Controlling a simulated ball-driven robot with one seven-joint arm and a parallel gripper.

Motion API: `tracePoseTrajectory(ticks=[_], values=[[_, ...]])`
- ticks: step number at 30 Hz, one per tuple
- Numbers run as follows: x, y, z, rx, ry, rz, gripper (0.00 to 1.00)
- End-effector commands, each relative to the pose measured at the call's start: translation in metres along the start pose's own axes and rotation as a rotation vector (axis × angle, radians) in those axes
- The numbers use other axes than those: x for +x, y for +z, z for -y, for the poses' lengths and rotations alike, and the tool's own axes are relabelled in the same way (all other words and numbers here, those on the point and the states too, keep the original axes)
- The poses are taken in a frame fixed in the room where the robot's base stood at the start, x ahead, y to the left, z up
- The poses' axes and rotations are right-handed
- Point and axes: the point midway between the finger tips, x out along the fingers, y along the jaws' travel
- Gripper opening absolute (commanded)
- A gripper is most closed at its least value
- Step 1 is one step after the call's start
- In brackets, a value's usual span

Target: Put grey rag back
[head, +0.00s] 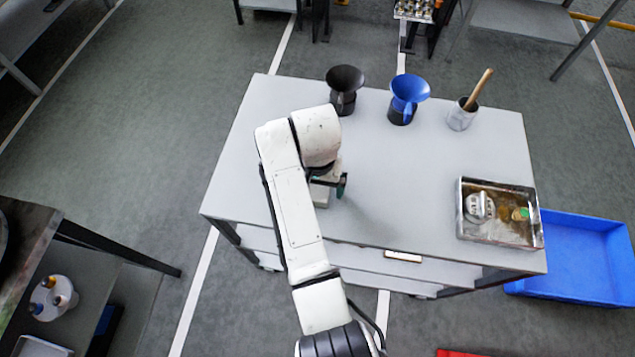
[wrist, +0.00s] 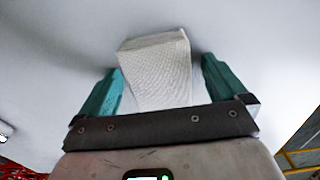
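The grey rag (wrist: 160,72) shows in the wrist view as a pale, folded, finely textured block against the light grey tabletop. My gripper (wrist: 161,66) has its two teal fingers on either side of the rag. A gap shows between the rag and the right finger, while the left finger lies very close to it. In the head view my gripper (head: 328,187) is low over the left-middle part of the workbench (head: 400,175). There my arm hides most of the rag.
A black funnel (head: 345,80), a blue funnel (head: 408,90) and a cup (head: 461,118) with a wooden handle stand along the bench's back. A metal tray (head: 467,237) with parts sits at the right front. A blue crate (head: 575,255) is on the floor. The middle of the bench is clear.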

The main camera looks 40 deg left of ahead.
Motion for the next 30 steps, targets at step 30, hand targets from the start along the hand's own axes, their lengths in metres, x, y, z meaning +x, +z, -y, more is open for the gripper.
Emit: tracePoseTrajectory(ticks=[30], values=[[-0.120, 0.000, 0.000, 0.001, 0.000, 0.001, 1.00]])
